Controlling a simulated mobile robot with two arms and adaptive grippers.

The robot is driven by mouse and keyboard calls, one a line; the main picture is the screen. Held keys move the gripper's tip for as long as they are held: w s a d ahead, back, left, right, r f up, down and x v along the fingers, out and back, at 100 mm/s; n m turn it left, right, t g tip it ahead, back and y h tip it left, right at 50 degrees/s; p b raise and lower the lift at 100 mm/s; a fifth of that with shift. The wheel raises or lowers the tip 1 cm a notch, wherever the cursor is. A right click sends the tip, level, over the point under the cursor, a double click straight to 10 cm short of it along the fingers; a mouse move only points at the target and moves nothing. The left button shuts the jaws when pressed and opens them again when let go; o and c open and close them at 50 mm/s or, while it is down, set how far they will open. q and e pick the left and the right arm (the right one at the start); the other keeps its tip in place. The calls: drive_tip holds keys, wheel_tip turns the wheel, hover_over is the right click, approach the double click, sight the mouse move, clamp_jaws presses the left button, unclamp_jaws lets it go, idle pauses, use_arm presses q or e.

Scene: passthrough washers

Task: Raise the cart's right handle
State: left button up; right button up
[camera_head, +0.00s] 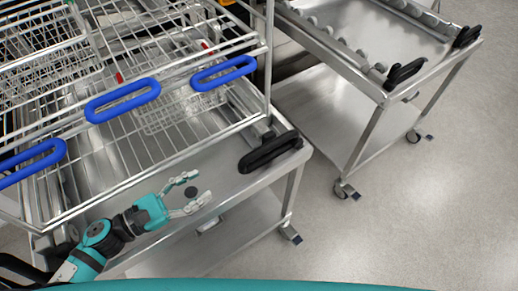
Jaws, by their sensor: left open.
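The near steel cart (228,183) carries a wire rack and stands at the left and middle. Its right handle, a black bar (270,152), lies at the cart's right front corner, tilted up toward the right. My left gripper (187,191) is open and empty, its fingers pointing right above the cart's front panel. The gripper is left of and a little below the black handle, apart from it. A round dark spot on the panel shows between the fingers. My right gripper is not in view.
The wire rack (184,93) has several blue handles (123,100) along its front. A second steel cart (330,107) with black handles (404,73) stands at the upper right. Grey floor (430,210) is free at the right.

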sight(256, 151)
use_arm(q)
drive_tip(key=p+x, duration=0.4)
drive_tip(key=x, duration=1.2)
drive_tip(key=shift+w+d+f+p, duration=0.15)
drive_tip(key=shift+w+d+p, duration=0.15)
drive_tip(key=shift+p, duration=0.05)
drive_tip(key=shift+w+d+f, duration=0.1)
drive_tip(key=shift+w+d, duration=0.1)
drive_tip(key=shift+d, duration=0.15)
clamp_jaws()
